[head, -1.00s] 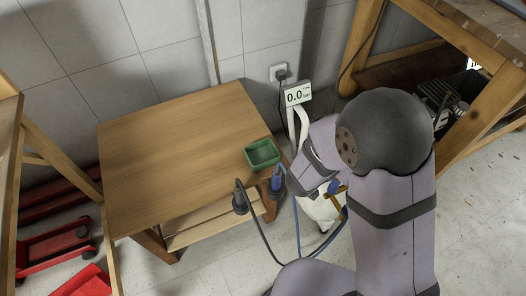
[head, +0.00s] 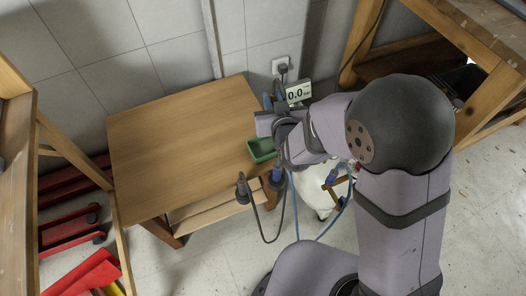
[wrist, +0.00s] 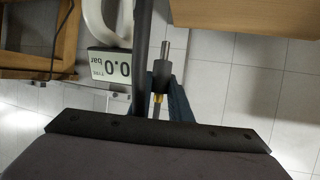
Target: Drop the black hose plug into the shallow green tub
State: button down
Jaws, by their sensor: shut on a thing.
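The green tub (head: 262,152) sits at the right end of the small wooden table, its right part hidden behind my arm. My gripper (head: 275,101) is raised beyond and above the tub in the head view. In the wrist view the gripper (wrist: 163,92) is shut on the black hose plug (wrist: 162,74), a dark collar with a metal tip and a brass part. A dark blue part beside it is unclear. A black hose (head: 263,236) loops up from below toward my arm; its upper end is hidden.
A grey plug holder (head: 242,193) and a blue one (head: 277,174) stand at the table's front edge. A gauge display (head: 298,92) reads 0.0 behind my gripper. The wooden table (head: 170,140) is clear to the left. A blue hose (head: 296,215) hangs in front.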

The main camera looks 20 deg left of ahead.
notch_tip(320, 180, down, 9)
jog(key=s+b, duration=0.1)
jog(key=b, duration=0.2)
jog(key=shift+a+r, duration=0.15)
jog(key=shift+r, duration=0.05)
jog(key=shift+s+f, duration=0.1)
notch_tip(320, 180, down, 6)
jog(key=b, duration=0.5)
jog(key=c, duration=1.6)
grip_release()
jog(key=shift+o, duration=0.2)
jog(key=shift+s+r, duration=0.1)
jog(key=shift+r, duration=0.1)
